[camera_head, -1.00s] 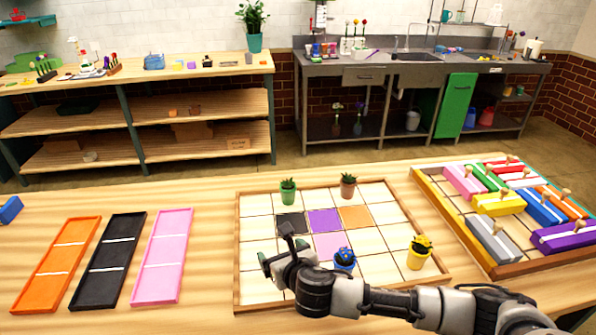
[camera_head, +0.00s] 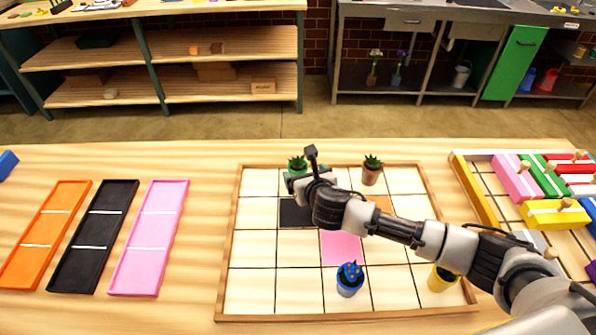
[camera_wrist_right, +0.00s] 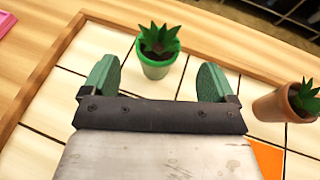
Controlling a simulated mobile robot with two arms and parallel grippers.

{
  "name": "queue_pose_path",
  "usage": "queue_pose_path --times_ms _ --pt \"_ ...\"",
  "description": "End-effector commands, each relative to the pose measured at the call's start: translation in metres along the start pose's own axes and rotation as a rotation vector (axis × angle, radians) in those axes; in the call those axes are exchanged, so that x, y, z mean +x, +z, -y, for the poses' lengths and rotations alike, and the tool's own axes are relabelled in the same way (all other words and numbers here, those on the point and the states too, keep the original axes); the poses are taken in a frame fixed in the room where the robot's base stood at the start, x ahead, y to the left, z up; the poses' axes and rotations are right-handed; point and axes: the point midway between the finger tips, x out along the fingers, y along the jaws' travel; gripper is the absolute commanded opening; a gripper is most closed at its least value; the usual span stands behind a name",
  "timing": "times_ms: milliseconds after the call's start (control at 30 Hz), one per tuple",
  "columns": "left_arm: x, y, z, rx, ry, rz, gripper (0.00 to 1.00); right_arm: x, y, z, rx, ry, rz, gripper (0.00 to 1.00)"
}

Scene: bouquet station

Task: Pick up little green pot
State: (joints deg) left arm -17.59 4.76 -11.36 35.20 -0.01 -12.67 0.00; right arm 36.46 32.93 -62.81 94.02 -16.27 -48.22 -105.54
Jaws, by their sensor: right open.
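The little green pot (camera_wrist_right: 157,67) holds a spiky green plant and stands upright on the tiled board near its far edge. In the right wrist view it is just ahead of the gap between my right gripper's (camera_wrist_right: 157,82) two green fingers, which are open and apart from it. In the head view the plant of the green pot (camera_head: 297,164) shows behind my right gripper (camera_head: 302,182), which hides most of the pot. My left gripper is not in view.
A brown pot with a plant (camera_head: 371,172) stands to the right of the green pot. A blue pot (camera_head: 349,280) and a yellow pot (camera_head: 441,279) stand nearer. The framed board's rim (camera_head: 228,262) surrounds them. Orange, black and pink trays (camera_head: 150,240) lie left.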

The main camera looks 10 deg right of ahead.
Motion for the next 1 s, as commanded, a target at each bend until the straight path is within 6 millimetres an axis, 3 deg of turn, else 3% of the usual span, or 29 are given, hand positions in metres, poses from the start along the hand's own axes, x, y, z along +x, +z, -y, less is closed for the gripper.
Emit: queue_pose_path --times_ms 167,500,800,833,1000 --pt "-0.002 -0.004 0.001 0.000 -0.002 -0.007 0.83 0.011 0.001 -0.001 0.001 -0.001 -0.001 0.88" --pt "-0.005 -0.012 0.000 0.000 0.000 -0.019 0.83 0.052 0.000 -0.005 0.000 -0.001 0.000 0.88" --pt "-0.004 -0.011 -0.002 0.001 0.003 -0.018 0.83 0.057 0.000 -0.005 0.000 -0.001 0.000 0.88" --pt "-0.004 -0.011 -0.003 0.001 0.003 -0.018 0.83 0.057 0.000 -0.005 0.000 -0.001 0.000 0.86" --pt "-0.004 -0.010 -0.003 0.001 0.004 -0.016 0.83 0.057 0.000 -0.005 0.000 -0.001 -0.001 0.60"
